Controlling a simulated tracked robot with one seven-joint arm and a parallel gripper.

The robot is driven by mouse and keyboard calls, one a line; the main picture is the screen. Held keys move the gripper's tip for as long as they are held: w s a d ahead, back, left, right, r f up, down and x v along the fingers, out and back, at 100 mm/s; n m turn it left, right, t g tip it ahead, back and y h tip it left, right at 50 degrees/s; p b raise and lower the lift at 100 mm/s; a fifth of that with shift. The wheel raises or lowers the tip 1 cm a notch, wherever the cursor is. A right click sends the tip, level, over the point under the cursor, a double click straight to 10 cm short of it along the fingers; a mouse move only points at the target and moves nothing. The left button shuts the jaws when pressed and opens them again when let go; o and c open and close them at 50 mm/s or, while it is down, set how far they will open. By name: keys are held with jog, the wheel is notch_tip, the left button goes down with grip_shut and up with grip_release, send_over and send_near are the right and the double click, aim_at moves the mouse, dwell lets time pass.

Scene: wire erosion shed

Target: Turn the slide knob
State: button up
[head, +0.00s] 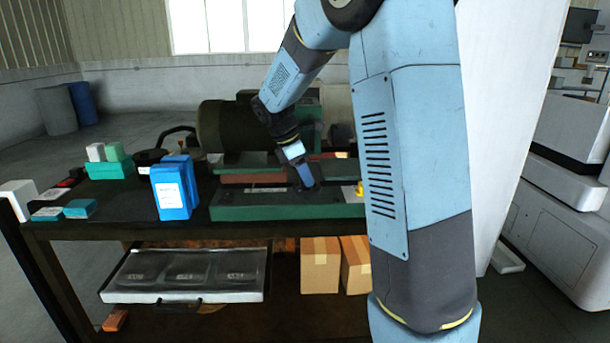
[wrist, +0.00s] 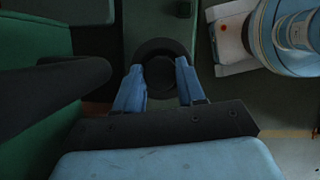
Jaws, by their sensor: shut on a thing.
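The slide knob (wrist: 162,68) is a round black knob on the green machine in the wrist view. My gripper (wrist: 160,78) is shut on it, with one blue finger on each side of its rim. In the head view my gripper (head: 306,181) reaches down to the top of the green machine bed (head: 270,209) on the bench. There the knob is hidden by the gripper or too small to make out.
A dark cylindrical motor body (head: 228,127) stands behind the bed. A blue container (head: 172,192) and small green and white boxes (head: 110,168) stand on the bench at left. A black bar (wrist: 50,95) runs close to my gripper on the left in the wrist view.

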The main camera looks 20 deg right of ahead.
jog(key=shift+w+m, duration=0.1)
jog(key=shift+m, duration=0.4)
jog(key=o, duration=1)
jog(key=shift+o, duration=0.2)
jog(key=shift+r, duration=0.1)
jog(key=v, duration=1.3)
jog(key=shift+w+r, duration=0.25)
jog(key=shift+a, duration=0.1)
